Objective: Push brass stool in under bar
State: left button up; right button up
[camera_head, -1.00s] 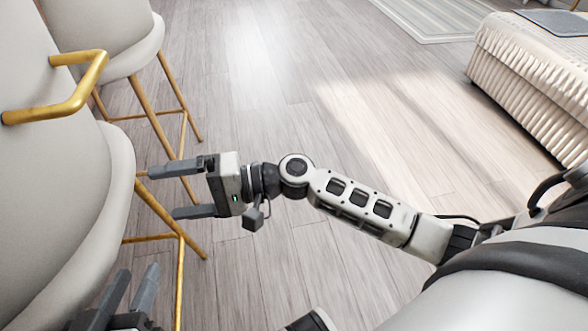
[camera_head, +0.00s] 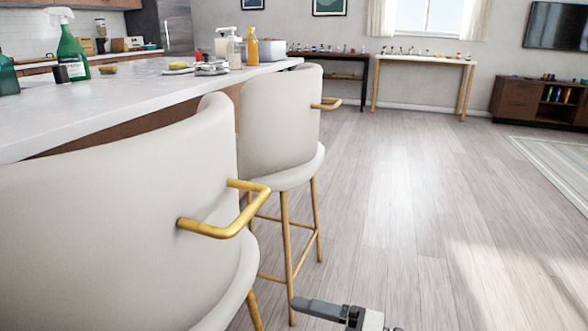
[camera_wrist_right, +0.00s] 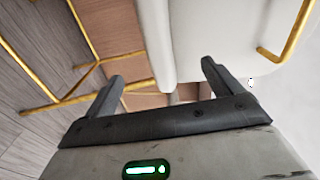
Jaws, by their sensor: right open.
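Two cream stools with brass legs and brass arm bars stand along the bar (camera_head: 150,85) in the head view. The near stool (camera_head: 110,230) fills the lower left; its brass arm bar (camera_head: 225,228) points right. The farther stool (camera_head: 278,125) stands beyond it, its back close to the counter edge. My right gripper (camera_head: 325,309) shows partly at the bottom edge, right of the near stool. In the right wrist view my right gripper (camera_wrist_right: 162,72) is open with nothing between its fingers; pale stool surfaces and brass bars lie ahead. Contact cannot be told. My left gripper is out of view.
The counter holds a green spray bottle (camera_head: 72,52), an orange bottle (camera_head: 252,47) and other small items. The wooden floor (camera_head: 400,220) to the right is open. A white side table (camera_head: 425,62) and a brown cabinet (camera_head: 540,100) stand at the far wall.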

jog(key=s+d+f+n+t+h, duration=0.2)
jog(key=s+d+n+t+h, duration=0.4)
jog(key=s+h, duration=0.4)
pick_arm(q)
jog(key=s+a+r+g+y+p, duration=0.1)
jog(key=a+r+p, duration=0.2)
jog(key=p, duration=0.9)
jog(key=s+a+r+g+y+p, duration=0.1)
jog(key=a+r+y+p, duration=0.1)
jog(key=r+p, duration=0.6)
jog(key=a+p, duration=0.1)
jog(key=p, duration=0.3)
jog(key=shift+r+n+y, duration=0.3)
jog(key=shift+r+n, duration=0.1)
pick_arm(e)
jog(key=s+d+r+g+h, duration=0.1)
jog(key=d+r, duration=0.1)
jog(key=r, duration=0.4)
jog(key=d+r+g+h, duration=0.1)
jog(key=d+r+h, duration=0.1)
jog(key=r, duration=0.3)
jog(key=shift+s+d+r, duration=0.3)
jog(key=shift+s+r, duration=0.05)
jog(key=shift+r, duration=0.05)
